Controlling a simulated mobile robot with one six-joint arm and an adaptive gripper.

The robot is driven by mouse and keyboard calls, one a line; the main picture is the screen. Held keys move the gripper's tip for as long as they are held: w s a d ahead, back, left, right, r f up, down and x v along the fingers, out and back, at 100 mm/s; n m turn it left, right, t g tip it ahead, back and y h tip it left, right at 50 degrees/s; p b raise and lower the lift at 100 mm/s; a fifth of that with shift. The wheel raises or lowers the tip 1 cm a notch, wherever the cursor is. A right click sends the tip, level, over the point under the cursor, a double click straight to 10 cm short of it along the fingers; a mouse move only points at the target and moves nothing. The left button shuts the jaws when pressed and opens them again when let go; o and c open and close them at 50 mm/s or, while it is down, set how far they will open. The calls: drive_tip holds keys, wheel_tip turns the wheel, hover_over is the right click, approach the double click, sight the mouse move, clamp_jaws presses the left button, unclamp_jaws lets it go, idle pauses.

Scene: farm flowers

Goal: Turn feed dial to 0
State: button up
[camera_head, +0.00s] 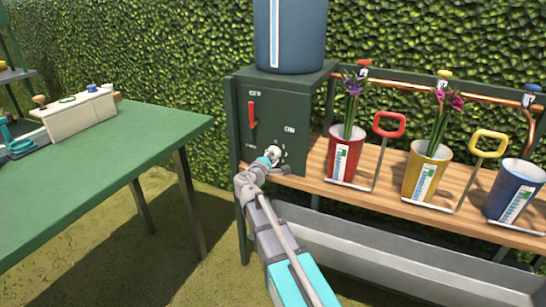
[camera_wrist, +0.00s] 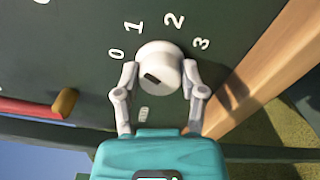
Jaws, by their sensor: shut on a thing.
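The feed dial (camera_wrist: 162,66) is a round white knob on the dark green panel (camera_wrist: 75,60). The numbers 0, 1, 2 and 3 are printed around it, with 0 on its left in the wrist view. A short dark mark lies on the lower left part of its face; which number it points to is hard to tell. My gripper (camera_wrist: 160,82) is shut on the dial, one finger on each side. In the head view my gripper (camera_head: 270,158) is at the cabinet's lower front and partly hides the dial.
A red lever (camera_head: 252,115) sits above the dial on the cabinet (camera_head: 290,100), under a blue tank (camera_head: 300,35). A wooden shelf (camera_head: 390,190) to the right holds red, yellow and blue pots. A green table (camera_head: 110,150) stands left, and a grey trough (camera_head: 400,255) lies below the shelf.

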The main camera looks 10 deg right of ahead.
drive_tip(key=n, duration=0.5)
drive_tip(key=shift+n, duration=0.3)
idle(0.4)
drive_tip(key=o, duration=1.1)
drive_tip(key=shift+o, duration=0.2)
drive_tip(key=v, duration=1.2)
